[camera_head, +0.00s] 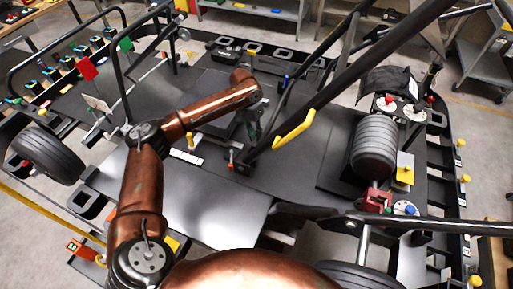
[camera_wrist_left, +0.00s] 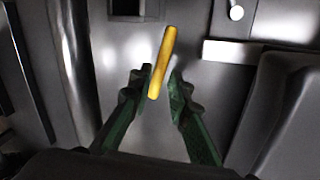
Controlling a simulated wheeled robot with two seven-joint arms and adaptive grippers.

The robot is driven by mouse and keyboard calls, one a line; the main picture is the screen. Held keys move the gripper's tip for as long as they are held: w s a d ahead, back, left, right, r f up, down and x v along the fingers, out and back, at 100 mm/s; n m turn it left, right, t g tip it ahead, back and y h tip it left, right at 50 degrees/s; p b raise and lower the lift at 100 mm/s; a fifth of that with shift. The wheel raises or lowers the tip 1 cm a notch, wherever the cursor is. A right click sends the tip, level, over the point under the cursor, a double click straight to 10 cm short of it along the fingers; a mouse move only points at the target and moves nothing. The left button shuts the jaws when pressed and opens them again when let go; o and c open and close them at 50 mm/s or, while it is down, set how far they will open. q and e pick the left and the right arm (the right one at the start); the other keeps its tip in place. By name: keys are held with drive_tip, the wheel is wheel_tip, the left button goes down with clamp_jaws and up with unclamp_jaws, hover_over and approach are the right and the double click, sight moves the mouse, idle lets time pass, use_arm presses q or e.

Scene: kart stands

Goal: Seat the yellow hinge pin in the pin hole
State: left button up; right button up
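My left arm comes in from the left, and its dark green gripper (camera_head: 247,134) hangs over the dark floor panel of the kart. In the left wrist view its two fingers (camera_wrist_left: 162,78) are apart. A straight yellow rod (camera_wrist_left: 161,62), which looks like the hinge pin, shows tilted in the gap between the fingertips and beyond it. I cannot tell whether either finger touches it. In the head view a small upright yellow piece (camera_head: 190,141) stands left of the gripper; I cannot tell whether it is the same rod. I cannot make out the pin hole. My right gripper is not in view.
A bent yellow handle (camera_head: 294,129) sits close right of the gripper, beside a long black bar (camera_head: 362,66) that slants across the kart. A tire (camera_head: 48,155) lies at left. The metal panel (camera_head: 205,205) in front is bare.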

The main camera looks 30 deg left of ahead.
use_arm(q)
drive_tip(key=f, duration=0.4)
drive_tip(key=shift+d+f+b, duration=0.25)
drive_tip(key=shift+d+b, duration=0.05)
drive_tip(key=shift+b, duration=0.1)
drive_tip(key=shift+c, duration=0.5)
clamp_jaws()
